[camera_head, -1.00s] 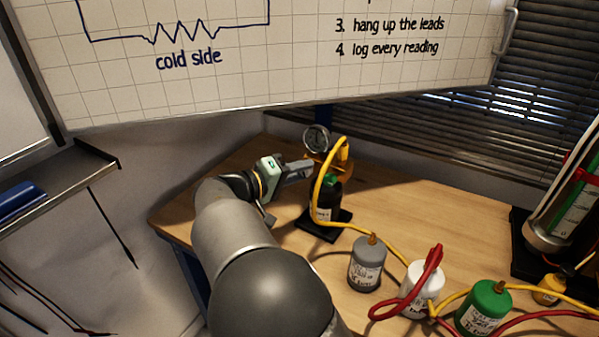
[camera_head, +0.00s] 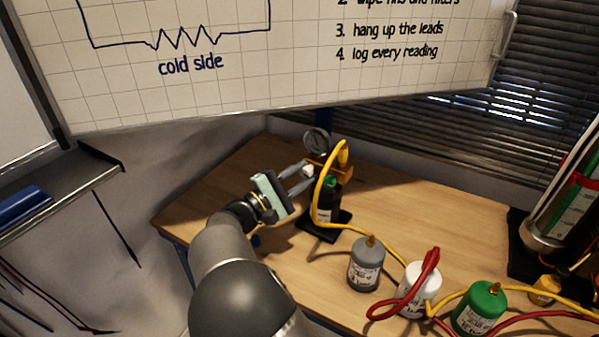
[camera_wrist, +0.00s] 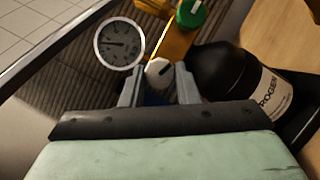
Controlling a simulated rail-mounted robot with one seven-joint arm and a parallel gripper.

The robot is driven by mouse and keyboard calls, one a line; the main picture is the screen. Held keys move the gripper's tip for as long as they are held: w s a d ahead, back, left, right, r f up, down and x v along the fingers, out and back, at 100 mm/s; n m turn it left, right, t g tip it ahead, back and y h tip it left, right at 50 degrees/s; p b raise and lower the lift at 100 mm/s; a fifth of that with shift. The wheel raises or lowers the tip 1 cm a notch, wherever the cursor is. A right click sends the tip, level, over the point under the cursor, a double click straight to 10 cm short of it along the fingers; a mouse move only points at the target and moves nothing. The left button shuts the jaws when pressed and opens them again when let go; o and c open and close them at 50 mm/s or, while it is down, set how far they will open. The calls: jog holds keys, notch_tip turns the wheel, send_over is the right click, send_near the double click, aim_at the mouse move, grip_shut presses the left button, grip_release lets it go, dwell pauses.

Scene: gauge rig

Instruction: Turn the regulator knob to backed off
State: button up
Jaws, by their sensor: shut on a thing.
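The regulator knob is a small pale knob with a dark pointer line (camera_wrist: 158,73), low on the brass regulator body (camera_wrist: 174,46). In the head view the knob (camera_head: 307,171) shows at the tips of my gripper (camera_head: 303,177). In the wrist view my gripper (camera_wrist: 158,82) has a finger on each side of the knob and is shut on it. The black cylinder (camera_wrist: 240,80) with a white label stands right of the fingers.
A yellow hose (camera_head: 318,195) arches close to my fingers. Grey (camera_head: 366,265), white (camera_head: 420,290) and green (camera_head: 480,308) bottles stand along the bench front.

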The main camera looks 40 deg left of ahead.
jog(key=shift+f+n+t+y+p, duration=0.1)
jog(key=shift+n+t+y+p, duration=0.3)
jog(key=shift+n, duration=0.8)
jog(key=shift+n+t+y+p, duration=0.3)
jog(key=shift+n+y, duration=0.1)
jog(key=shift+n, duration=0.8)
jog(key=o, duration=1)
jog(key=b+v, duration=0.2)
jog(key=v, duration=1.5)
jog(key=shift+s+f, duration=0.15)
jog(key=shift+s, duration=0.05)
jog(key=shift+w, duration=0.1)
